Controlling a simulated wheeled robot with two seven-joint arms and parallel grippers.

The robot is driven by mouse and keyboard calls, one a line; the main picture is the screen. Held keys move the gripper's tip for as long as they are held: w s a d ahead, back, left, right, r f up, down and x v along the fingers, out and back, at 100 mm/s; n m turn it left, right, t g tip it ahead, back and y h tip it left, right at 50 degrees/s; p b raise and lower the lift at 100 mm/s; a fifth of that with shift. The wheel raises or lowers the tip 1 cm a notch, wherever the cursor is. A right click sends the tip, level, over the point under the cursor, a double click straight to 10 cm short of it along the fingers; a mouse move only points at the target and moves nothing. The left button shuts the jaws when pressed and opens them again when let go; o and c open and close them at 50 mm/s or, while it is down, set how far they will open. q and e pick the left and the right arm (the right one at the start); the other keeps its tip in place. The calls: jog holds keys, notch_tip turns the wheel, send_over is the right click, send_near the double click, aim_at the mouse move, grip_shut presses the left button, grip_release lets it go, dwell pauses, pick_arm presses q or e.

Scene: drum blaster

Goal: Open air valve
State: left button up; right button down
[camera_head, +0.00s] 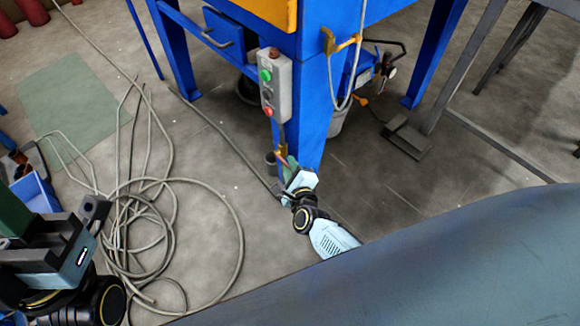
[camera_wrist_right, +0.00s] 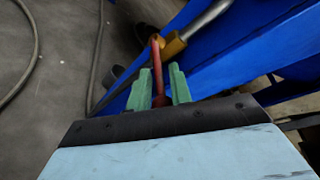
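The air valve has a brass body (camera_wrist_right: 174,44) on a grey pipe beside the blue leg, with a red lever (camera_wrist_right: 157,62) reaching toward my right gripper. In the head view the valve (camera_head: 281,152) sits low on the leg, partly covered by the gripper. My right gripper (camera_head: 291,168) is at the valve. In the right wrist view its green fingers (camera_wrist_right: 161,88) stand close on both sides of the red lever and look shut on it. My left gripper (camera_head: 58,232) is at the lower left, away from the valve; its fingertips are not clear.
A grey control box (camera_head: 276,86) with green and red buttons hangs on the blue machine leg (camera_head: 314,110) above the valve. A coiled hose (camera_head: 150,225) lies on the floor at left. A blue bin (camera_head: 36,192) stands near my left arm. Dark metal legs (camera_head: 465,65) stand at right.

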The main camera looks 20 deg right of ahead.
jog(key=shift+f, duration=0.1)
jog(key=shift+w+a+f+m+t, duration=0.2)
jog(key=shift+f+m+t, duration=0.2)
jog(key=shift+f+t, duration=0.3)
jog(key=shift+t, duration=0.4)
jog(key=c, duration=1.5)
grip_release()
jog(key=shift+d, duration=0.1)
jog(key=shift+c, duration=0.2)
jog(key=shift+s, duration=0.1)
